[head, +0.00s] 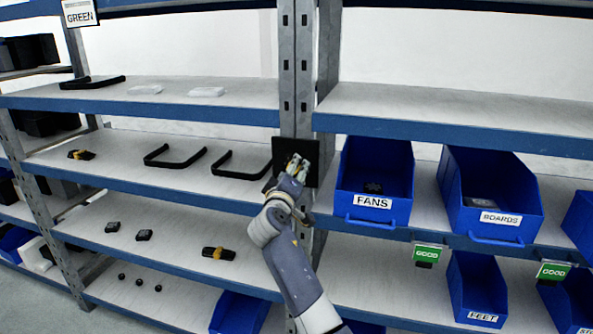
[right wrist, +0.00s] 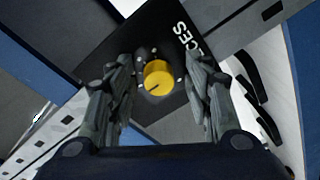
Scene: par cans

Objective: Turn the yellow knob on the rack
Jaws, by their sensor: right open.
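The yellow knob (right wrist: 157,78) sits on a black plate (right wrist: 165,40) with white lettering, only partly readable. In the right wrist view my right gripper (right wrist: 159,70) is open, with one finger on each side of the knob and a gap to both. I cannot tell how far the fingertips are from the plate. In the head view the right gripper (head: 297,166) is in front of the black plate (head: 283,149) on the rack's middle post and largely hides the knob. My left gripper is not in view.
The rack post (head: 297,70) rises above the plate. A blue FANS bin (head: 372,210) stands close on the right, with a BOARDS bin (head: 490,225) beyond. Black handles (head: 240,172) lie on the shelf to the left. A yellow-black tool (head: 218,254) lies below.

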